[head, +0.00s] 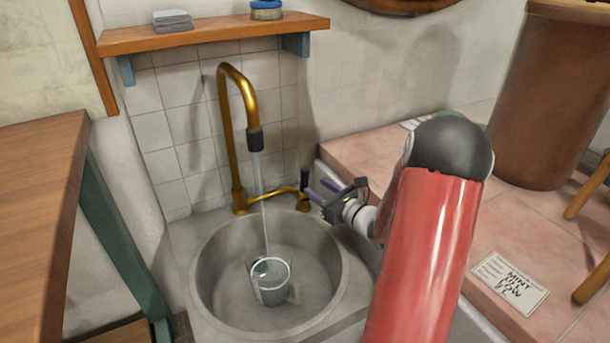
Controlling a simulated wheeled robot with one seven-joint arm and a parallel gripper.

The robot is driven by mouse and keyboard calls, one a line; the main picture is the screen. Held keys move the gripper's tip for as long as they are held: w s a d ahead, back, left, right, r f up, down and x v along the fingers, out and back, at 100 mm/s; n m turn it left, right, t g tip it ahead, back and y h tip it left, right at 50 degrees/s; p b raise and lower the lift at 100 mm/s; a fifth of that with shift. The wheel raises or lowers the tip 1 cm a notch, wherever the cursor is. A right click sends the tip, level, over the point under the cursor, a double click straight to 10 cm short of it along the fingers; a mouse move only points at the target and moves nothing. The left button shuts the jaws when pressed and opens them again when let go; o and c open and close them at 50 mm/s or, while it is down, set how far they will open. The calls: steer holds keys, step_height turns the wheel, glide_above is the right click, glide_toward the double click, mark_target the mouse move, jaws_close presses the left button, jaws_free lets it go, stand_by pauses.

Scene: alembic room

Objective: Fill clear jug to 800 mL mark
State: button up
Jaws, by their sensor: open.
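The clear jug (272,283) stands in the round grey sink basin (212,268), under the brass tap (234,120). A thin stream of water (262,200) runs from the tap's dark nozzle down to the jug. The jug looks upright; its marks and water level are too small to read. My gripper (316,191) is open, to the right of the tap, close to the tap's dark-tipped lever (304,185). I cannot tell whether the fingers touch the lever. My red arm hides part of the counter right of the sink.
A wooden shelf (215,33) with grey cloths (172,20) and a blue-topped brush or sponge (266,10) is above the tap. A wooden table (40,220) stands left. A note card (510,283) lies on the pink tiled counter (545,235), with a large brown container (550,95) behind.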

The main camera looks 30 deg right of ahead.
mark_target(308, 178)
steer(key=shift+w+d+m+h, duration=0.25)
steer(key=shift+w+m+h, duration=0.05)
steer(key=shift+w+m, duration=0.1)
steer(key=x, duration=0.7)
steer(key=shift+r+p, duration=0.15)
steer(key=shift+p, duration=0.2)
jaws_close()
